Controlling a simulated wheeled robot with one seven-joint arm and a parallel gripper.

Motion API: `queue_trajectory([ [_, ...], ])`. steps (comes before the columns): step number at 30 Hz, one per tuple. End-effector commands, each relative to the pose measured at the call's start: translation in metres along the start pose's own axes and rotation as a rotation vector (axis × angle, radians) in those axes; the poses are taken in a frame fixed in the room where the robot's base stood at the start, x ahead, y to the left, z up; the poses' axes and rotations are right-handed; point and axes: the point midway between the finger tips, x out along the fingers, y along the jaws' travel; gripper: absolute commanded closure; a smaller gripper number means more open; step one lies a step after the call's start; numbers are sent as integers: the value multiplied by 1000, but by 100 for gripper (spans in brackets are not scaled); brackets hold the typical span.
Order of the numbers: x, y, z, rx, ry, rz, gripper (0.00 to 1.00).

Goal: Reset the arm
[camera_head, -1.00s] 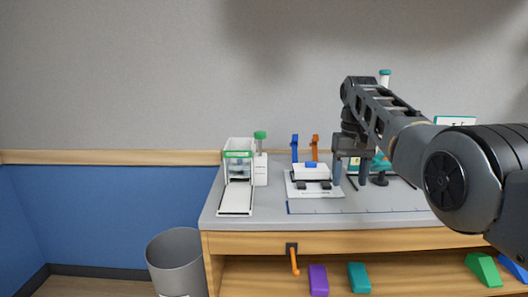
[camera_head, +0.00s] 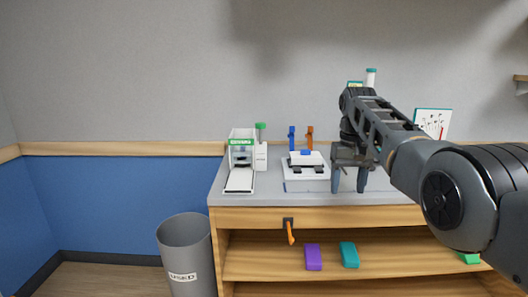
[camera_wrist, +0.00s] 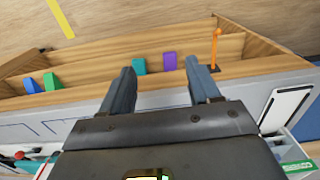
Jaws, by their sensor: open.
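My arm reaches in from the right in the head view, bent downward at the wrist. My gripper (camera_head: 350,182) hangs over the front part of the grey worktop (camera_head: 270,198), with its fingers pointing down. The fingers are apart and nothing is between them. In the wrist view my gripper (camera_wrist: 160,85) shows two separate fingers, with the bench front and the shelf beyond them. The worktop behind my gripper is partly hidden by the arm.
A white device with a green top (camera_head: 241,150) and a white apparatus (camera_head: 306,172) stand left of my gripper. A grey bin (camera_head: 185,255) stands left.

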Motion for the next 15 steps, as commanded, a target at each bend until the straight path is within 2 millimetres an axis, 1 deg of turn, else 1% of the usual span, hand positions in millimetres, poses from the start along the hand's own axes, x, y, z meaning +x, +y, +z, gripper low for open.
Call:
queue_trajectory([
  [4, 20, -1, -1, -2, 21, -1, 38],
  [8, 46, -2, -1, -4, 45, -3, 38],
  [11, 70, -3, 0, -6, 69, -4, 38],
  [14, 98, -4, 3, -7, 97, -6, 38],
  [15, 112, -5, 5, -8, 111, -7, 38],
])
